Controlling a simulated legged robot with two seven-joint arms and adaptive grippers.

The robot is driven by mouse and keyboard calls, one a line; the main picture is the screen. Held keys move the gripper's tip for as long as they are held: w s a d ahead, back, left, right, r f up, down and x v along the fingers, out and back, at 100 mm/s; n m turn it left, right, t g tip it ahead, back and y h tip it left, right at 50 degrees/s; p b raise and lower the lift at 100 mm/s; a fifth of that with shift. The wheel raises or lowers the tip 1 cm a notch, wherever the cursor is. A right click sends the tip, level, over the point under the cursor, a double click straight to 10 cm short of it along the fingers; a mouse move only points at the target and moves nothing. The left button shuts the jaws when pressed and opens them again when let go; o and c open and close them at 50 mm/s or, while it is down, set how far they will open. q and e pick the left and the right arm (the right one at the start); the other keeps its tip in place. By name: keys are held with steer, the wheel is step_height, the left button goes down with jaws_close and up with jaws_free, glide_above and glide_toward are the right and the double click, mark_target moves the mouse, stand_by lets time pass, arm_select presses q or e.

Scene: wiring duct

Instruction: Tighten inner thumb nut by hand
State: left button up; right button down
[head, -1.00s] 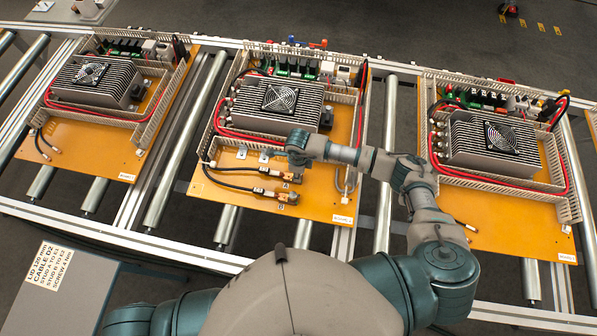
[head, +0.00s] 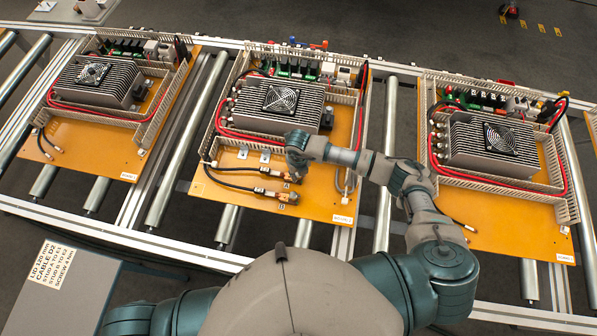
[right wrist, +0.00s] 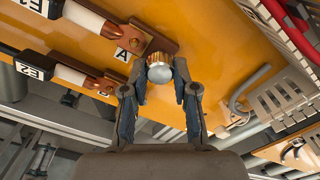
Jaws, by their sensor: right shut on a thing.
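In the head view the right gripper (head: 295,171) reaches down over the front of the middle orange board (head: 235,195). Its fingers hide most of the nut there. A second lug (right wrist: 105,83) lies outward, with cable tag E2. My left gripper is out of view.
A finned heat sink with fan (head: 280,106) stands behind, ringed by slotted duct walls (head: 356,135). Grey brackets (head: 266,154) and a grey hooked cable (head: 350,183) are close by. Similar boards stand left and right on the rollers.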

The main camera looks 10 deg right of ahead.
steer(key=m, duration=0.1)
steer(key=m+p, duration=0.1)
steer(key=m, duration=0.2)
steer(key=shift+w+r+m, duration=0.25)
steer(key=shift+r+m, duration=0.05)
steer(key=shift+m, duration=0.1)
steer(key=m+p, duration=0.2)
steer(key=m, duration=0.2)
steer(key=shift+a+m, duration=0.1)
steer(key=shift+m, duration=0.2)
steer(key=m+p, duration=0.2)
steer(key=m, duration=0.2)
steer(key=shift+w+m+p, duration=0.1)
steer(key=shift+m+p, duration=0.65)
steer(key=shift+m, duration=1.35)
steer(key=shift+a, duration=0.1)
steer(key=c, duration=1)
jaws_free()
steer(key=shift+o, duration=0.6)
steer(key=shift+f, duration=0.15)
